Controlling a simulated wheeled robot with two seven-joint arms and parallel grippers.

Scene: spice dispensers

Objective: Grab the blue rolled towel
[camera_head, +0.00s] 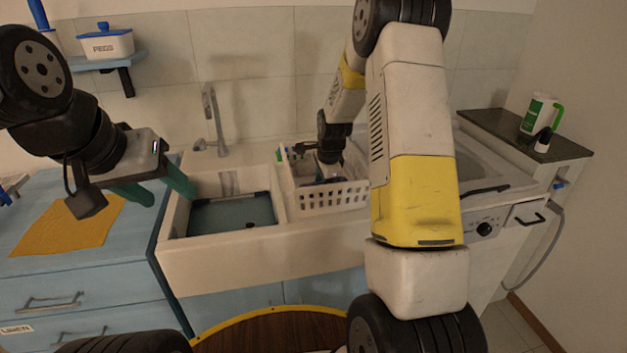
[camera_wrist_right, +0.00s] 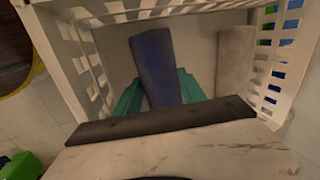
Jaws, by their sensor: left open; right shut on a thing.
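The basket's walls also show in the right wrist view (camera_wrist_right: 70,70). In the head view my right gripper (camera_head: 329,160) reaches down into the basket, and its fingertips and the towel are hard to make out. My left gripper (camera_head: 168,191) is open and empty, above the left side of the sink, far from the towel.
A pale rolled towel (camera_wrist_right: 235,62) lies beside the blue one in the basket. The basket sits right of the sink basin (camera_head: 232,215), near the faucet (camera_head: 213,118). An orange cloth (camera_head: 68,228) lies on the left counter. A green-and-white bottle (camera_head: 538,114) stands at right.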

